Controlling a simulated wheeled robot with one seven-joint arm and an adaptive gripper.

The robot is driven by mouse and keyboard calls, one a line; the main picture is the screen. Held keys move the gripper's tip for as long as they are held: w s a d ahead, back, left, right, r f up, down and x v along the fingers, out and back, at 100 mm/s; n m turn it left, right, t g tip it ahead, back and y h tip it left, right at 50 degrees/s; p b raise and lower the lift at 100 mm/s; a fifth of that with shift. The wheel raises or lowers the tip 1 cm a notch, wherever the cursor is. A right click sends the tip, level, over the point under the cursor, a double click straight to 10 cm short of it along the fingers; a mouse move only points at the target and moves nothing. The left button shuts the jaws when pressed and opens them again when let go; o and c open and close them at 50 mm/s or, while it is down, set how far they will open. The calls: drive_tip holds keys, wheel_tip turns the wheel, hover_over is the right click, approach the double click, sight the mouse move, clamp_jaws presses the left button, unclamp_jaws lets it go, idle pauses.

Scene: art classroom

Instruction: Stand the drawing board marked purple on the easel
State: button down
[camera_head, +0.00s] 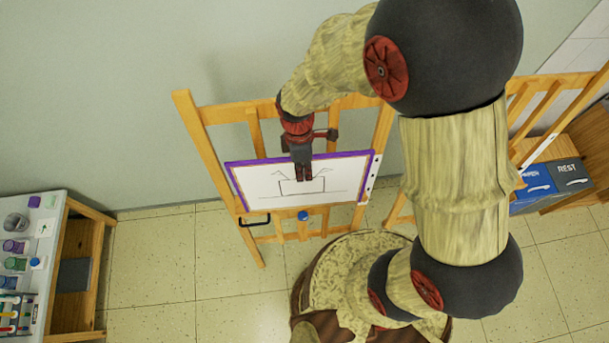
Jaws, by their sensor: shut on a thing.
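The drawing board (258,191) has a purple border and a white sheet with a simple line drawing. It is at the wooden easel (205,150), in front of the easel's uprights, with its lower edge at the easel's ledge. Whether the edge rests on the ledge or is just above it, I cannot tell. My gripper (303,176) points down at the board's upper middle and is shut on the board's top edge. The fingers cover a little of the drawing.
A table (52,225) with paint jars and brushes stands at the left. A second wooden easel (535,100) is at the right. Near it are a blue box (533,187) and a dark box marked REST (568,174). Tiled floor (160,260) is clear between the table and the easel.

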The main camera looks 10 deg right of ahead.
drive_tip(key=w+f+b, duration=0.3)
drive_tip(key=w+f, duration=0.1)
drive_tip(key=w, duration=0.1)
drive_tip(key=shift+f, duration=0.15)
idle(0.6)
drive_tip(key=shift+d, duration=0.1)
idle(0.5)
drive_tip(key=c, duration=2)
unclamp_jaws()
drive_tip(key=shift+c, duration=0.2)
drive_tip(key=o, duration=0.5)
